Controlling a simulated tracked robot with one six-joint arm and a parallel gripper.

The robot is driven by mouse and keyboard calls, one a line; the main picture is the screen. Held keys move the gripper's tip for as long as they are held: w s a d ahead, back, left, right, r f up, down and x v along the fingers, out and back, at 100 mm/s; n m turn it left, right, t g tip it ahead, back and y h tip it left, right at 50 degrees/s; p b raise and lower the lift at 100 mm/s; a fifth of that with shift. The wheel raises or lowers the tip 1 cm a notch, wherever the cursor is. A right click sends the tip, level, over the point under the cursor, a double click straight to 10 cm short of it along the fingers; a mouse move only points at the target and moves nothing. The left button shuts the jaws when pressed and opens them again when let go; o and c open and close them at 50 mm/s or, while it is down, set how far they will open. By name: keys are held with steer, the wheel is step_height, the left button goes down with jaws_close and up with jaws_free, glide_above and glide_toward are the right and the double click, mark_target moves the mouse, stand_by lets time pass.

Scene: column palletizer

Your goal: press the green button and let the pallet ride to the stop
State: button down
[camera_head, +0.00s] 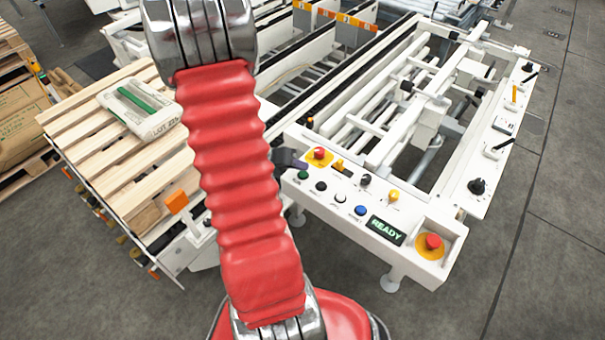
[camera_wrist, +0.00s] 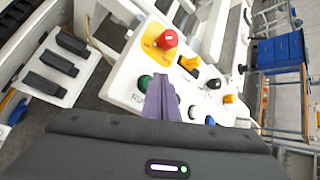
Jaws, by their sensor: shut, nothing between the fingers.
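The green button (camera_head: 303,175) sits at the left end of the white control panel (camera_head: 415,262); in the wrist view the green button (camera_wrist: 144,83) shows just left of my fingertips. My gripper (camera_wrist: 162,97) is shut and empty, its purple fingers pointing at the panel. In the head view my gripper (camera_head: 299,165) is mostly hidden behind my red arm, close to the button. I cannot tell whether the fingers touch the panel. The wooden pallet (camera_head: 90,165) lies at the left with a pale sack (camera_head: 143,108) on it. The display (camera_head: 386,230) reads READY.
A red knob on yellow (camera_head: 319,154) is beside the green button, and another red one (camera_head: 432,242) is at the panel's right end. Black, white, blue (camera_head: 361,210) and yellow controls stand close by. White conveyor rails (camera_head: 400,90) lie behind. Grey floor is clear at right.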

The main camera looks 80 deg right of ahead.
steer(key=shift+f, duration=0.1)
steer(key=shift+f, duration=0.25)
